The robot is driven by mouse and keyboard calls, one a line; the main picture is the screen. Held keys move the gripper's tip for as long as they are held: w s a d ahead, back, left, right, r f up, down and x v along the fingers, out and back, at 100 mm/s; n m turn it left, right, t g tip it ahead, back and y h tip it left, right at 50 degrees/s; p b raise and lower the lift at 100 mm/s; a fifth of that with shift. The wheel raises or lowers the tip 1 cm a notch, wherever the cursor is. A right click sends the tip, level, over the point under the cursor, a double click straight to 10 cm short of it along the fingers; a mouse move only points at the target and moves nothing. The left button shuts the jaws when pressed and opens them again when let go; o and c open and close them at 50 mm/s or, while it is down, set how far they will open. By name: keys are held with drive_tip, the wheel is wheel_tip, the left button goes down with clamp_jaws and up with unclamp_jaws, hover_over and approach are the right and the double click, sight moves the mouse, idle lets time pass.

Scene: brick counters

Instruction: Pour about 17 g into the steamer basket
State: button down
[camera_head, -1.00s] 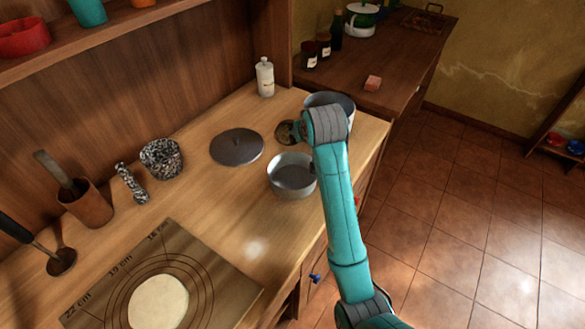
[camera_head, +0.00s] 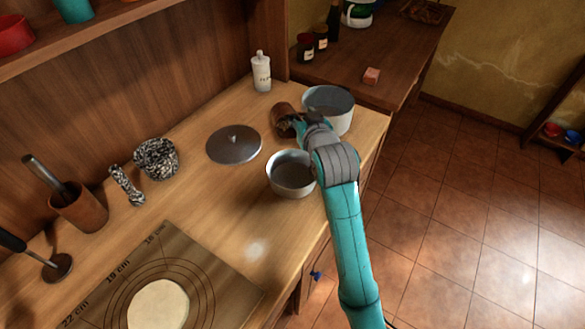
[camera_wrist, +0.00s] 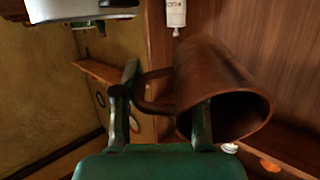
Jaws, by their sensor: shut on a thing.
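A brown mug (camera_head: 281,117) is held by my gripper (camera_head: 300,127) beside the taller grey pot. In the wrist view the mug (camera_wrist: 220,80) is tilted, with its open mouth toward the lower right. The fingers of my gripper (camera_wrist: 162,117) are at the mug's handle side; their exact contact is unclear. The mug's inside is dark and its contents cannot be made out. A taller round grey vessel (camera_head: 338,119) stands behind the gripper, and a shallower grey pan (camera_head: 288,188) stands in front. I cannot tell which is the steamer basket. No stream is visible.
A grey lid (camera_head: 234,146) lies on the counter left of the pan. A white bottle (camera_head: 261,75) stands at the back. A speckled mortar (camera_head: 157,158), a utensil pot (camera_head: 78,208) and a marked board (camera_head: 200,270) are on the left. Bare counter lies between board and pan.

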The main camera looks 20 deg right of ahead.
drive_tip(key=shift+w, duration=0.15)
drive_tip(key=shift+s+r, duration=0.2)
drive_tip(key=shift+s+r+t, duration=0.4)
drive_tip(key=shift+r+t, duration=0.1)
drive_tip(key=shift+r, duration=0.05)
idle(0.8)
